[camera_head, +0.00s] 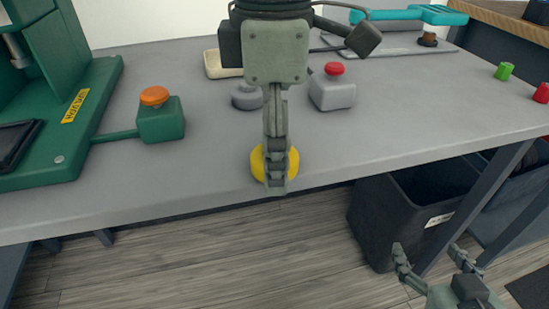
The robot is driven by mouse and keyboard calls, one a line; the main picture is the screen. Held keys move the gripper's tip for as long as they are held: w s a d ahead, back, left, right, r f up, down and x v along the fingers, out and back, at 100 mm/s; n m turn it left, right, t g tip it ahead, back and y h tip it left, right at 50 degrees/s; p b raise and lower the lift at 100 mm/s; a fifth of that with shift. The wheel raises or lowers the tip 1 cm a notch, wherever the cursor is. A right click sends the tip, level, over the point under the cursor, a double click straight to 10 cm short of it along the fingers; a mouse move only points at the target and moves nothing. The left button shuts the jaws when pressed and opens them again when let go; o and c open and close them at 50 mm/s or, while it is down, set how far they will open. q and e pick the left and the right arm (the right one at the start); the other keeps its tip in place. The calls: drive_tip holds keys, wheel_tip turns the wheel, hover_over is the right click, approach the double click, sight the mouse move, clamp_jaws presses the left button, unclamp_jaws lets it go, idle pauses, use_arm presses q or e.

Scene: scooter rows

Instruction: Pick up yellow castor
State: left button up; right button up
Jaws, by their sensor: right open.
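The yellow castor (257,165) sits near the front edge of the grey worktop, partly hidden behind a gripper's fingers. My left gripper (277,180) points down over it, with its fingers seen edge-on and overlapping the middle of the castor. Whether those fingers touch or close on the castor cannot be told. My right gripper (432,255) is at the lower right, below the worktop's front edge, with its two fingers spread apart and nothing between them.
The grey worktop (205,165) holds a green machine (100,85) with an orange-button box (161,122) at left. A grey castor (246,97) and red-button box (333,92) stand behind the gripper. A dark bin (385,220) is below the table.

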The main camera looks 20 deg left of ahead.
use_arm(q)
drive_tip(key=c, duration=1.3)
drive_tip(key=shift+r, duration=0.1)
